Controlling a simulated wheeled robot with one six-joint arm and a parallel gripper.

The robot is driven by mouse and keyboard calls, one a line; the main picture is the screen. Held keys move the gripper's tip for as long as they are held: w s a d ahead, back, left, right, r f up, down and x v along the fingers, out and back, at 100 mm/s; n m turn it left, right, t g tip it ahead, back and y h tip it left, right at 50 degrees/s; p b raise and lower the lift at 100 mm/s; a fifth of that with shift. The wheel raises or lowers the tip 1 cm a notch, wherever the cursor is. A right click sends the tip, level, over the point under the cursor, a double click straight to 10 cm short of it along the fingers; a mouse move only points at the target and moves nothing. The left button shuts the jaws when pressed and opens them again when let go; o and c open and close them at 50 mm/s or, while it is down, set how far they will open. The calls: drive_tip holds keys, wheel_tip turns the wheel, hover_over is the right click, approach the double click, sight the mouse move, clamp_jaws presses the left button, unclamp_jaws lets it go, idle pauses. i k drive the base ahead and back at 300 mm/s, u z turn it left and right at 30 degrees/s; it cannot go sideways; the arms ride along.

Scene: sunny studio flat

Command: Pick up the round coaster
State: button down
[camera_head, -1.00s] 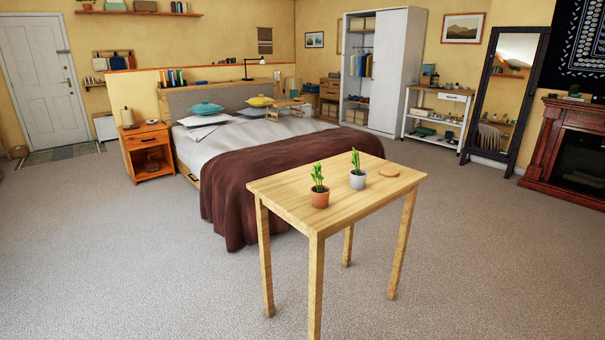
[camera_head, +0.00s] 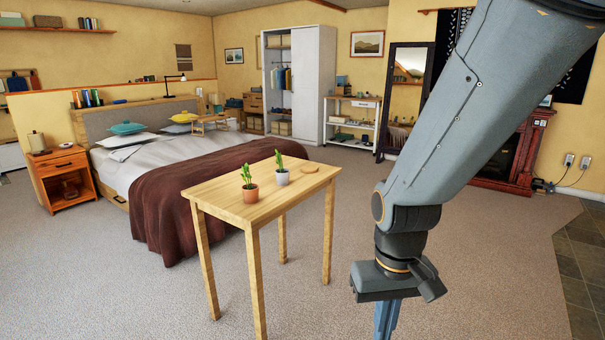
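The round coaster (camera_head: 310,168) is a small flat tan disc. It lies on the wooden table (camera_head: 225,198), near the far right corner of the top. My gripper (camera_head: 388,318) hangs at the lower middle right, pointing down, to the right of the table and apart from it. Only part of it shows, cut by the bottom edge, so its fingertips and any opening are hidden.
Two small potted plants stand on the table left of the coaster, one in a terracotta pot (camera_head: 250,193) and one in a white pot (camera_head: 282,178). A bed (camera_head: 180,150) with a dark red blanket (camera_head: 190,195) is close behind the table. Carpet right of the table is clear.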

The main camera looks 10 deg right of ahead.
sight(309, 169)
drive_tip(key=z, duration=0.25)
drive_tip(key=i, duration=2.95)
drive_tip(key=u, duration=0.1)
